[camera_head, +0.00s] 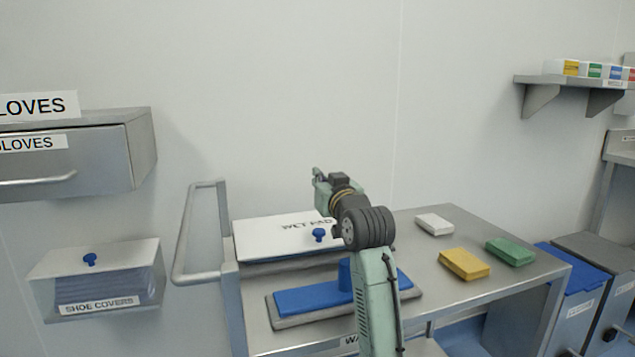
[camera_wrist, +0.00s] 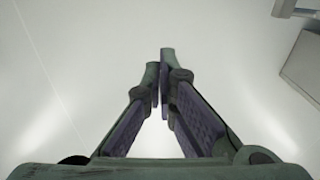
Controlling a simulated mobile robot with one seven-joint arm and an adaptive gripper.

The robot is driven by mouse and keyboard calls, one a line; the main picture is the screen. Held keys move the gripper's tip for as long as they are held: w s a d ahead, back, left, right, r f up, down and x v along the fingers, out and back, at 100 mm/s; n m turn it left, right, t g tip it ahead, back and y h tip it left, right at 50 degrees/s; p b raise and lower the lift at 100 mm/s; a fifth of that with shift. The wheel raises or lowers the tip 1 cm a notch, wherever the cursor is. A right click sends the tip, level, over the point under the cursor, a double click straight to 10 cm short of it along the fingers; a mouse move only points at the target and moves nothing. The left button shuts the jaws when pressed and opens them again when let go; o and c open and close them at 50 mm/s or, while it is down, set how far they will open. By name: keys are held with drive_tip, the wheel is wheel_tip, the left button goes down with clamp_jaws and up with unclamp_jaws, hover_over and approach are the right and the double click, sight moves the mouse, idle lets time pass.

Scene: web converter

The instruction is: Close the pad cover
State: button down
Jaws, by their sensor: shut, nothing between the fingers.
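The pad cover (camera_head: 268,238) is a white flat lid marked "WET PAD" with a blue knob (camera_head: 319,235). In the head view it lies on the left part of the steel cart and looks nearly flat; I cannot tell whether it is fully seated. My arm hides its right end. My gripper (camera_head: 316,174) is raised above and behind the cover, apart from it. In the wrist view, the fingers of my gripper (camera_wrist: 163,62) are together with nothing between them, against a plain pale wall.
The steel cart (camera_head: 440,286) holds a blue mop pad (camera_head: 310,298) in front of the cover and white (camera_head: 434,224), yellow (camera_head: 464,264) and green (camera_head: 510,251) blocks at right. A cart handle (camera_head: 182,240) rises at left. A shoe-cover box (camera_head: 100,280) hangs left.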

drive_tip(key=shift+s+d+f+b, duration=0.2)
drive_tip(key=shift+s+f+b, duration=0.15)
drive_tip(key=shift+s+f, duration=0.4)
drive_tip(key=shift+s+d+f+b, duration=0.2)
drive_tip(key=shift+s+f+b, duration=0.25)
drive_tip(key=shift+f, duration=0.4)
